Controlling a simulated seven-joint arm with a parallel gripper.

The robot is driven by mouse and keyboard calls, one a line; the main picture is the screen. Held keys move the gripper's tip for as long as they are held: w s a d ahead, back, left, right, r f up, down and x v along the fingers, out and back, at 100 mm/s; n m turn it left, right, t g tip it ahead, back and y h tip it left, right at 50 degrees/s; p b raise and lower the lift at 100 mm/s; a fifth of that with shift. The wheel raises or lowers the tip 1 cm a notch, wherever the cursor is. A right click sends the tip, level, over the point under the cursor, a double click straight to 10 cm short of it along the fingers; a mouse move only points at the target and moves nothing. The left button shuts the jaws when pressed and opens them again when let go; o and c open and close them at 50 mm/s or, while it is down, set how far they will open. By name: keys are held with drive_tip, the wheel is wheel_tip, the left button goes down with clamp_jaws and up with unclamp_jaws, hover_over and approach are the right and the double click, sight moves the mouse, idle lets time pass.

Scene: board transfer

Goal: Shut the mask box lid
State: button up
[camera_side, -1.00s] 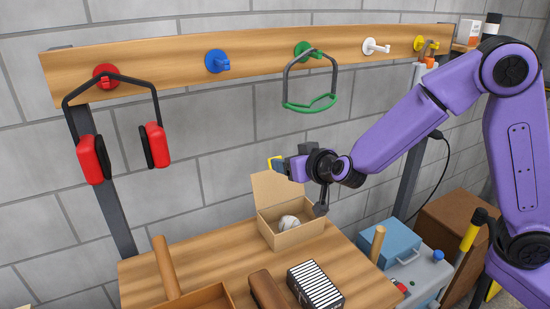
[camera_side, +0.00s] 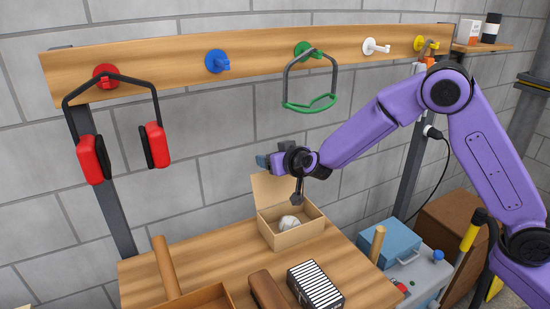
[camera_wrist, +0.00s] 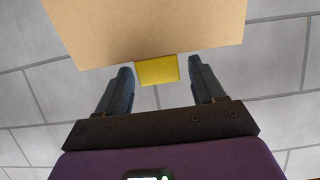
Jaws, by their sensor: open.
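The mask box (camera_side: 293,234) is a tan cardboard box on the wooden bench, with a whitish mask (camera_side: 289,223) inside. Its lid (camera_side: 270,191) stands up, open, at the back left of the box. My gripper (camera_side: 262,161) is just above the lid's top edge in the side view, its fingers partly hidden by the wrist. In the wrist view my gripper (camera_wrist: 158,88) is open and empty. The tan lid (camera_wrist: 145,25) fills the top of that view, with a yellow tab (camera_wrist: 157,71) at its edge between the fingertips.
Red earmuffs (camera_side: 94,158) and a green-framed visor (camera_side: 309,103) hang from the peg rail (camera_side: 150,72). A striped box (camera_side: 315,285), a brown block (camera_side: 267,290) and a wooden tray (camera_side: 205,299) lie at the bench's front. A blue case (camera_side: 389,245) stands at right.

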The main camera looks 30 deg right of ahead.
clamp_jaws()
drive_tip(key=shift+s, duration=0.15)
drive_tip(key=shift+v, duration=0.8)
drive_tip(key=s+f, duration=0.8)
drive_tip(key=s, duration=0.6)
drive_tip(key=shift+w, duration=0.1)
